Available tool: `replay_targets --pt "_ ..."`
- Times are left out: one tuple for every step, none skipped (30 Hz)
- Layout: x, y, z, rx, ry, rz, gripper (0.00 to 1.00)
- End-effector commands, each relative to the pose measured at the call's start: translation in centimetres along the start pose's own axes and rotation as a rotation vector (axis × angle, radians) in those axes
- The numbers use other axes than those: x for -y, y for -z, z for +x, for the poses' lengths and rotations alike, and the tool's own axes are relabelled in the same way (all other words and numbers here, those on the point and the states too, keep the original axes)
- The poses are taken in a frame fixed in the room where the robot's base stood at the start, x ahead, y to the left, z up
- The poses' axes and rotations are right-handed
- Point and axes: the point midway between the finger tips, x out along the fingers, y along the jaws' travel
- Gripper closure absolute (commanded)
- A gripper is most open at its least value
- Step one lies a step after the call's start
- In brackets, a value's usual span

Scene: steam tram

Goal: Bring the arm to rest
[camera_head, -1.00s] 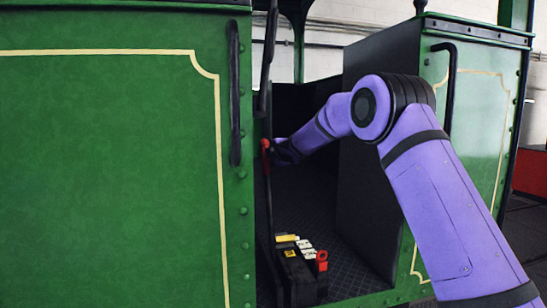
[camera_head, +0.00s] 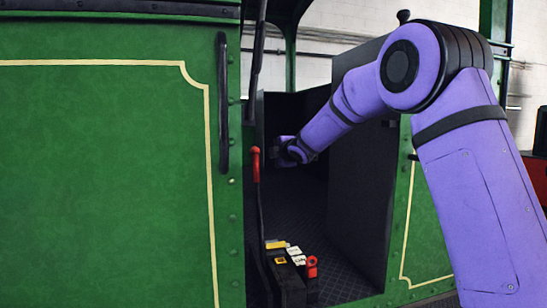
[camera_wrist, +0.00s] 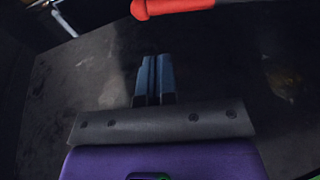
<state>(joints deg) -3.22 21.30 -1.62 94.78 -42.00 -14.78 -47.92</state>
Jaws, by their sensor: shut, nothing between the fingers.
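My purple arm reaches from the right side of the head view into the dark cab opening of the green tram. My gripper (camera_wrist: 154,75) is shut and empty in the wrist view, its two blue-grey fingers side by side. In the head view the end of the arm sits just right of the red-handled lever (camera_head: 256,165), and the fingers are hard to make out there. The lever's red grip also shows at the top of the wrist view (camera_wrist: 172,7), beyond the fingertips and apart from them.
The green tram side panel (camera_head: 105,180) fills the left, with a black handrail (camera_head: 223,105) at its edge. A dark cab wall (camera_head: 360,170) stands close to the arm. Below are a black box with yellow and white labels (camera_head: 280,259) and a red part (camera_head: 312,266).

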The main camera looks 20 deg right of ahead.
Motion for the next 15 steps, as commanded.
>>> replay_targets --pt "0.0 0.0 0.0 0.000 0.000 0.000 1.00" --pt "0.0 0.0 0.0 0.000 0.000 0.000 1.00" --pt "0.0 0.0 0.0 0.000 0.000 0.000 1.00" --pt "0.0 0.0 0.0 0.000 0.000 0.000 1.00" --pt "0.0 0.0 0.0 0.000 0.000 0.000 1.00" --pt "0.0 0.0 0.0 0.000 0.000 0.000 1.00" --pt "0.0 0.0 0.0 0.000 0.000 0.000 1.00" --pt "0.0 0.0 0.0 0.000 0.000 0.000 1.00" --pt "-0.1 0.0 -0.2 0.002 0.000 0.003 1.00" --pt "-0.2 -0.1 -0.4 0.005 0.001 0.008 1.00" --pt "-0.3 -0.1 -0.7 0.011 0.003 0.015 1.00" --pt "-0.5 -0.2 -1.3 0.021 0.008 0.032 1.00" --pt "-0.6 -0.3 -1.9 0.031 0.012 0.050 1.00" --pt "-0.8 -0.5 -2.7 0.044 0.018 0.072 1.00" --pt "-1.0 -0.7 -3.9 0.063 0.027 0.105 1.00"
